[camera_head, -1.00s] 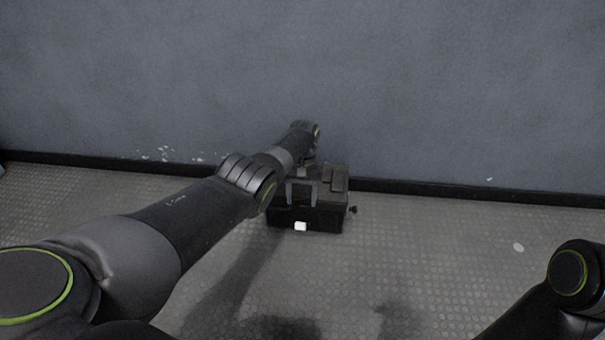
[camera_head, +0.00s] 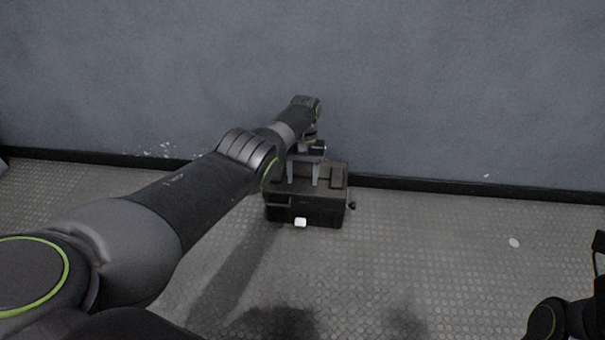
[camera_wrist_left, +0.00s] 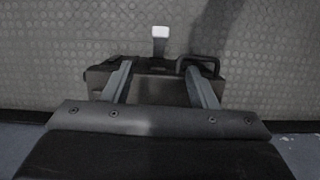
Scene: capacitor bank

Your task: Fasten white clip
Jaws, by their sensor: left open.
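The white clip (camera_head: 300,222) is a small white tab at the lower front of a dark box (camera_head: 328,214) on the floor. In the left wrist view the clip (camera_wrist_left: 160,32) stands out from the box edge on a dark stem. My left gripper (camera_head: 303,183) is open, its two grey fingers spread above the box top, behind the clip. In the left wrist view the fingers (camera_wrist_left: 157,68) frame the box edge, apart from the clip, with nothing between them. I cannot tell if they touch the box. My right arm shows only at the lower right corner; its gripper is out of view.
A black handle (camera_wrist_left: 200,63) sits beside the clip on the box. A small dark knob (camera_head: 352,206) sticks out at the box's right. The grey wall (camera_head: 430,90) stands close behind. The studded floor (camera_head: 420,260) in front is clear.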

